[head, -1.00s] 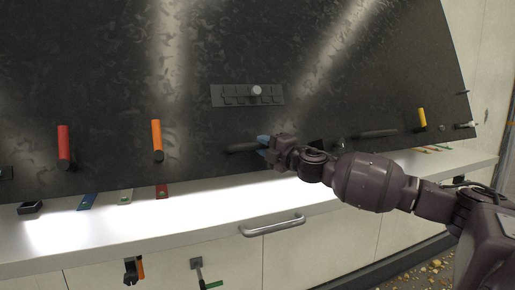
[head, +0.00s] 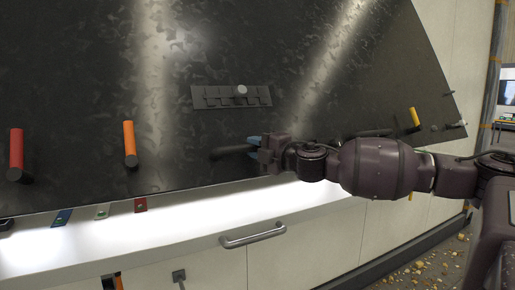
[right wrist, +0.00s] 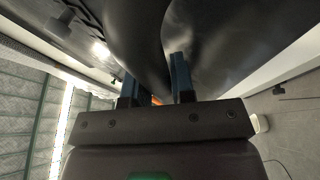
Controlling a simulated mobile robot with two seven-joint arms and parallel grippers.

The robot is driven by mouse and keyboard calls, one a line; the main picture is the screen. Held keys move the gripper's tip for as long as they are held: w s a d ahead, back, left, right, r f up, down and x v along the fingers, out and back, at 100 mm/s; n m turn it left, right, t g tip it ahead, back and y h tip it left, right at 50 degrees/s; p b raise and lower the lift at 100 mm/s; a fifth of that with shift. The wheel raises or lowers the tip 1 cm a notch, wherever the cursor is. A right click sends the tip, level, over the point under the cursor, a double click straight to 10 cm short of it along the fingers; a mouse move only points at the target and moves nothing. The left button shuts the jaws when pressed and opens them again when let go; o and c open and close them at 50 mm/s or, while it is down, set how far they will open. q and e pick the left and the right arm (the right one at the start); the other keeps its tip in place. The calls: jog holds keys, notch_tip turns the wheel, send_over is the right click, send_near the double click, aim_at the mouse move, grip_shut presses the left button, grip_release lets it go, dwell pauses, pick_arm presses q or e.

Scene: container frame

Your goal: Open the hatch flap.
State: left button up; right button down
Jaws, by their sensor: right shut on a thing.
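The hatch flap appears to be the large dark mottled panel (head: 330,60) filling the upper head view. Its lower edge runs above a lit white ledge. A dark bar handle (head: 230,152) sits low on the panel. My right gripper (head: 254,147), with blue fingers, is shut on this handle at its right end. In the right wrist view the dark curved handle (right wrist: 138,35) passes between the blue fingers (right wrist: 153,85). The arm and gripper hide the handle's right part. My left gripper is not in view.
A second dark handle (head: 375,132) sits farther right. Red (head: 16,148), orange (head: 130,143) and yellow (head: 414,117) levers stick out from the panel, around a grey plate with a knob (head: 232,96).

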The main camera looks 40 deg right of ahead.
jog(key=c, duration=1.3)
grip_release()
jog(key=shift+a, duration=0.35)
jog(key=shift+c, duration=0.2)
jog(key=o, duration=0.4)
jog(key=shift+w+a, duration=0.15)
jog(key=shift+a, duration=0.3)
jog(key=shift+d+f, duration=0.1)
jog(key=shift+d, duration=0.2)
jog(key=shift+s, duration=0.2)
jog(key=shift+s+d+f, duration=0.1)
jog(key=shift+s+f, duration=0.05)
jog(key=shift+s, duration=0.4)
jog(key=shift+s+d+f+p, duration=0.15)
jog(key=shift+s+p, duration=0.25)
jog(key=shift+s, duration=1.95)
jog(key=shift+s+d+p, duration=0.15)
jog(key=shift+s+p, duration=0.2)
jog(key=shift+s, duration=2)
